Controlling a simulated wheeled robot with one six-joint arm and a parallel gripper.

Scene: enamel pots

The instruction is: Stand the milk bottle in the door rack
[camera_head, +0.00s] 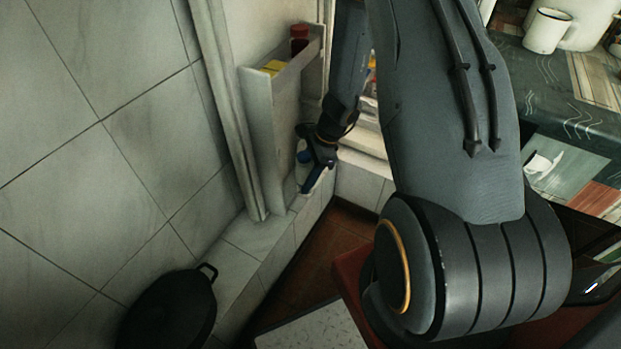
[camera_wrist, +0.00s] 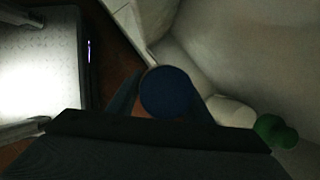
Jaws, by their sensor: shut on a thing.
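The milk bottle (camera_head: 303,172) is white with a blue cap and looks roughly upright, low beside the inner side of the open fridge door. My gripper (camera_head: 317,160) is shut on it from above. In the wrist view its round blue cap (camera_wrist: 165,92) sits between the two fingers. I cannot tell whether the bottle's base touches anything.
The rack holds a red-capped bottle (camera_head: 299,40) and a yellow item (camera_head: 273,67). In the wrist view a white rounded thing (camera_wrist: 232,111) and a green thing (camera_wrist: 277,131) lie right of the cap. A black pan (camera_head: 170,312) is at lower left; a tiled wall stands left.

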